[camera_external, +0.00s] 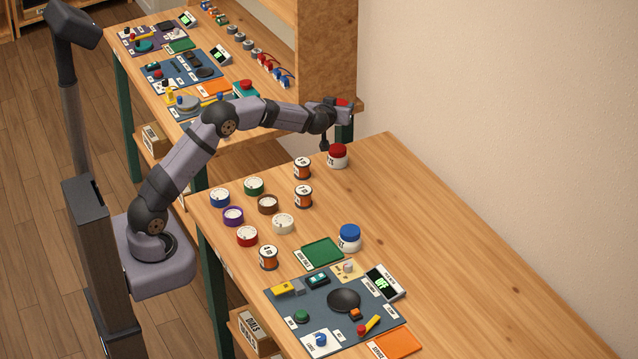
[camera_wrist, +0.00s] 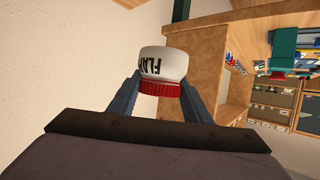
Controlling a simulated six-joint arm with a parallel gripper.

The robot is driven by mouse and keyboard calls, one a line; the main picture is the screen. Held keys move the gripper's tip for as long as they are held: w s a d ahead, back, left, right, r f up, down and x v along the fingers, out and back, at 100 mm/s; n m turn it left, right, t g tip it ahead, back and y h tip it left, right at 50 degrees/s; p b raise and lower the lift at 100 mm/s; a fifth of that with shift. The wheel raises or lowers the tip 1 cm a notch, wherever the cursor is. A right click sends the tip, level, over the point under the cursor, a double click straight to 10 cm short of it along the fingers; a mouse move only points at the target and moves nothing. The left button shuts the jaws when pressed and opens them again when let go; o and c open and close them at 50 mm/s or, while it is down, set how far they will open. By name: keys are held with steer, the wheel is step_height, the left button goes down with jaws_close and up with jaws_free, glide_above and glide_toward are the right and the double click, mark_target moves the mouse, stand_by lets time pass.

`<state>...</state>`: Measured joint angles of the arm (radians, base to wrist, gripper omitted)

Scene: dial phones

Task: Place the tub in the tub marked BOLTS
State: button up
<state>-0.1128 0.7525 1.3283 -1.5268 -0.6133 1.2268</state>
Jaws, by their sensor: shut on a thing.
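My gripper (camera_external: 340,112) is raised beyond the far end of the near table. In the wrist view its fingers (camera_wrist: 160,92) are closed on both sides of a white tub (camera_wrist: 163,64) with a red lid and dark lettering starting "FLA". In the external view a small red patch shows at the gripper; the rest of the held tub is hidden or too small to tell. Another white tub with a red lid (camera_external: 338,156) stands upright below on the table. A white tub with a blue lid (camera_external: 349,238) stands further forward. I cannot read BOLTS on either.
On the near table (camera_external: 460,260) stand several coloured round tins and spools, a green tray (camera_external: 320,253) and a dark control panel (camera_external: 300,318). Labelled boxes (camera_external: 254,330) sit beneath. A wooden shelf panel (camera_external: 328,50) rises behind my gripper. The table's right side is clear.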

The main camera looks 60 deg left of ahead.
steer(key=shift+f+b, duration=0.8)
steer(key=shift+f, duration=4.15)
steer(key=shift+f, duration=0.1)
steer(key=o, duration=1.1)
steer(key=shift+s, duration=0.1)
steer(key=b+v, duration=0.1)
steer(key=v, duration=1.1)
